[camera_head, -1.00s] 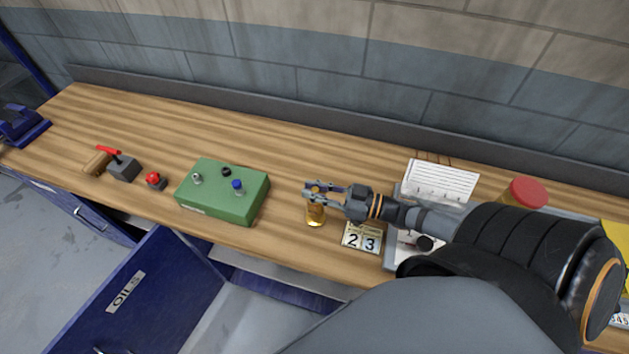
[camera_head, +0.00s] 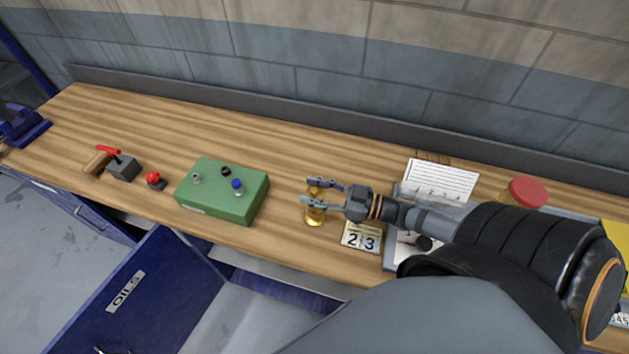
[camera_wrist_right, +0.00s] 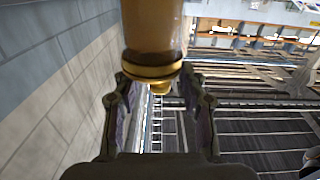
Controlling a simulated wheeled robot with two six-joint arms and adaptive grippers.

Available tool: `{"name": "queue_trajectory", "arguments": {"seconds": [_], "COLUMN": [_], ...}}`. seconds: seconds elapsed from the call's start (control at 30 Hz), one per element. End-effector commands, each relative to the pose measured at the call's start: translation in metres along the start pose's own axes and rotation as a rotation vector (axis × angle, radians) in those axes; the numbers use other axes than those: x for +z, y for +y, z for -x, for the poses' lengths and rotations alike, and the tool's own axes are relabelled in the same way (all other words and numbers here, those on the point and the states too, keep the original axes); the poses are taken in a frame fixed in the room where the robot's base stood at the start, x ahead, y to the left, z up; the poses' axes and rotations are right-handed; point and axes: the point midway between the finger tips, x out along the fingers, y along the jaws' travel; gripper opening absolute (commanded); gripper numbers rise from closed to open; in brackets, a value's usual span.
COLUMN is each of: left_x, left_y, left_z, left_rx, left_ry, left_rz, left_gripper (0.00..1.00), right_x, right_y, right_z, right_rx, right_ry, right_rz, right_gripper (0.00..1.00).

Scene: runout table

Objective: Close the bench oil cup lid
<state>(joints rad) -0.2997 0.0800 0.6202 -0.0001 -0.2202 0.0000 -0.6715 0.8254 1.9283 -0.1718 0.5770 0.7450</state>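The bench oil cup (camera_head: 315,217) is a small amber and brass cup standing near the front of the wooden bench. My right gripper (camera_head: 310,191) is over its top with the two fingers spread apart. In the right wrist view the amber oil cup (camera_wrist_right: 152,28) shows with a brass band (camera_wrist_right: 152,73) and a small brass knob (camera_wrist_right: 160,88) beyond it. There the fingers of my right gripper (camera_wrist_right: 155,82) stand on either side of the brass part, with gaps visible. The fingers partly hide the cup top in the head view, and I cannot tell how the lid sits. My left gripper is not in view.
A green box (camera_head: 222,207) with knobs stands left of the cup. A number block (camera_head: 361,238) is close on the right, before a grey tray (camera_head: 391,258). A red-lidded jar (camera_head: 528,192) is farther right. A blue door marked OILS (camera_head: 150,300) hangs open below.

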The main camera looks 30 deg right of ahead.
Motion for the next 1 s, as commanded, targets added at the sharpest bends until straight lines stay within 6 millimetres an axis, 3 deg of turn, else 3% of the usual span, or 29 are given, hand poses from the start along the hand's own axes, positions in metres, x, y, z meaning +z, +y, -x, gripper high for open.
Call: {"name": "queue_trajectory", "arguments": {"seconds": [0.27,0.7,1.0], "left_x": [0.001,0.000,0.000], "left_y": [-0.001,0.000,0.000], "left_z": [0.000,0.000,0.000], "left_rx": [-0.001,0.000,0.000], "left_ry": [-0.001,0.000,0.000], "left_rz": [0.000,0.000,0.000], "left_gripper": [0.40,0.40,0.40], "right_x": [0.000,0.002,0.000], "right_y": [-0.001,-0.002,0.000], "right_z": [0.005,0.062,0.075], "right_rx": [-0.005,-0.012,-0.001], "right_ry": [-0.002,-0.007,-0.001], "right_rz": [0.000,-0.003,0.000], "right_gripper": [0.42,0.42,0.42]}}
